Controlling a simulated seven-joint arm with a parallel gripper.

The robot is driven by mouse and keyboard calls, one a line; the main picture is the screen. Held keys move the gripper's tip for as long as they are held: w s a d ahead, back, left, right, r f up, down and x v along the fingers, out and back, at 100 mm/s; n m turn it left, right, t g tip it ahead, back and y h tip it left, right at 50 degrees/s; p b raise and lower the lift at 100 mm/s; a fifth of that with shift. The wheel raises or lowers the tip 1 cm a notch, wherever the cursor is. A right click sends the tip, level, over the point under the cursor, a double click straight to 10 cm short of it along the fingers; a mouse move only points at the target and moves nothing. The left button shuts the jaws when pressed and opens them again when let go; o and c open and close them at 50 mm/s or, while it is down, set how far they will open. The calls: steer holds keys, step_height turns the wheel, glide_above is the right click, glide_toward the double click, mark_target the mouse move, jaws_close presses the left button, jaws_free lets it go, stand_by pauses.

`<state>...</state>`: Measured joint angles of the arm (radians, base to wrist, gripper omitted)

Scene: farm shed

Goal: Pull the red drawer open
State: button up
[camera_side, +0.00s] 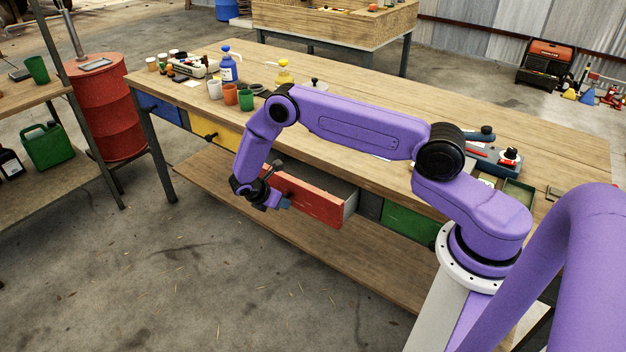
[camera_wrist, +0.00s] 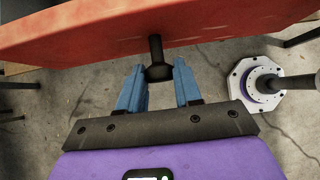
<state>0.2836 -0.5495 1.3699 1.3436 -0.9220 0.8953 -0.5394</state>
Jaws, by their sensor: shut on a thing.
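The red drawer (camera_side: 312,201) stands pulled out from the front of the wooden workbench (camera_side: 400,130), with its side wall and part of its inside showing. In the wrist view its red front (camera_wrist: 215,25) crosses the top, with a black knob (camera_wrist: 158,72) standing out from it. My gripper (camera_side: 280,203) is at the left part of the drawer front in the side view. In the wrist view the blue fingers of my gripper (camera_wrist: 159,85) are on either side of the knob, and my gripper is shut on it. The exact finger contact is hard to see.
A yellow drawer (camera_side: 215,130) and a blue drawer (camera_side: 160,108) are shut to the left, and a green drawer (camera_side: 410,222) is to the right. A lower shelf (camera_side: 225,185) runs beneath. Cups and bottles stand on the bench top. The floor in front is clear.

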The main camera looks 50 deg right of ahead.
steer(key=shift+a, duration=2.85)
steer(key=o, duration=1.6)
steer(key=shift+v, duration=3.5)
